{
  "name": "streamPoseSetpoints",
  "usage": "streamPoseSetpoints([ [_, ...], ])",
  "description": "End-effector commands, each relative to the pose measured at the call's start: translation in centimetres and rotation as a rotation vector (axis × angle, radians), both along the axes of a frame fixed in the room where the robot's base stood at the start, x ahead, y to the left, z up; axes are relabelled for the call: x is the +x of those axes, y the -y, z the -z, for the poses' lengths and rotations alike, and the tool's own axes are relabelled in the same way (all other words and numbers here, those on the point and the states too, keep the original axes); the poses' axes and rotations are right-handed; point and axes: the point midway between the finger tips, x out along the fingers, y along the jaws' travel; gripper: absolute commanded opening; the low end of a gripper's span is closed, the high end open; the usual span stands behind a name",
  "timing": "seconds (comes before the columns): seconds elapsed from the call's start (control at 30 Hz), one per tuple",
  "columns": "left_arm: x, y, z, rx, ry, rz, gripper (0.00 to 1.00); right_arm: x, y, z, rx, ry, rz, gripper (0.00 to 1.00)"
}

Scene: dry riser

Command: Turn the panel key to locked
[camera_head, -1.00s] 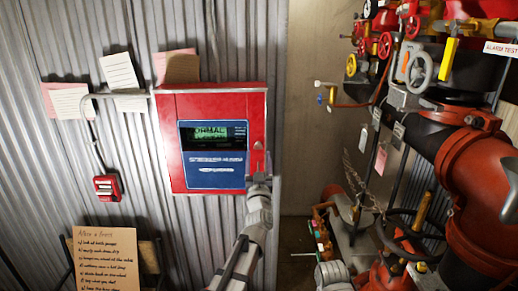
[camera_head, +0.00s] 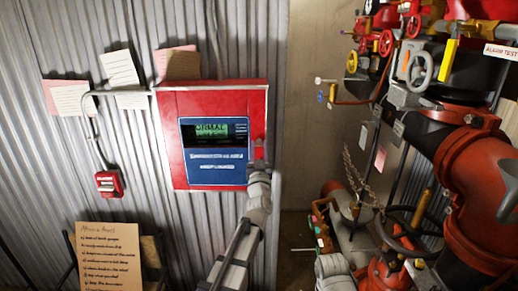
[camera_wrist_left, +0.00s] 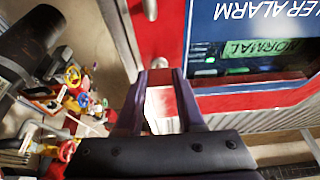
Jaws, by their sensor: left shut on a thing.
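The red alarm panel (camera_head: 213,96) is mounted on the corrugated wall. It has a blue face and a lit green display (camera_head: 212,130), which reads "NORMAL" in the left wrist view (camera_wrist_left: 262,48). My left gripper (camera_head: 258,168) is at the panel's lower right side. In the left wrist view its two fingers (camera_wrist_left: 158,75) are shut on the small silver panel key (camera_wrist_left: 159,63). The fingers mostly hide the key, so I cannot tell its exact angle. My right gripper is not in view.
A red call point (camera_head: 108,184) hangs on the wall at left, with paper notes above. A handwritten sign (camera_head: 108,255) stands at lower left. Red pipes (camera_head: 480,175), valves and a handwheel (camera_head: 421,67) crowd the right side.

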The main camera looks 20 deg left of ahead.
Motion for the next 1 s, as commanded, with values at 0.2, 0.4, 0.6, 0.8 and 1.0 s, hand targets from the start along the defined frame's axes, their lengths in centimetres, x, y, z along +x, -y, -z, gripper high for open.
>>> streamPoseSetpoints([
  [0.2, 0.01, 0.0, 0.0, 0.0, 0.0, 0.0, 0.0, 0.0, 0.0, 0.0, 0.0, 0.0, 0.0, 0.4],
  [0.4, 0.01, 0.01, -0.01, -0.004, 0.001, 0.0, 0.0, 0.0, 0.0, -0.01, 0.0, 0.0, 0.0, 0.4],
  [0.6, 0.05, 0.11, -0.09, -0.056, 0.016, 0.001, 0.0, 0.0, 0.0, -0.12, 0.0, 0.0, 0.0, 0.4],
  [0.8, 0.13, 0.19, -0.2, -0.189, 0.052, 0.001, 0.0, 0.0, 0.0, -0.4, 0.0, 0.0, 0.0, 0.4],
  [1.0, 0.18, 0.29, -0.35, -0.367, 0.105, 0.0, 0.0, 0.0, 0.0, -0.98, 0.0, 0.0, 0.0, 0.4],
])
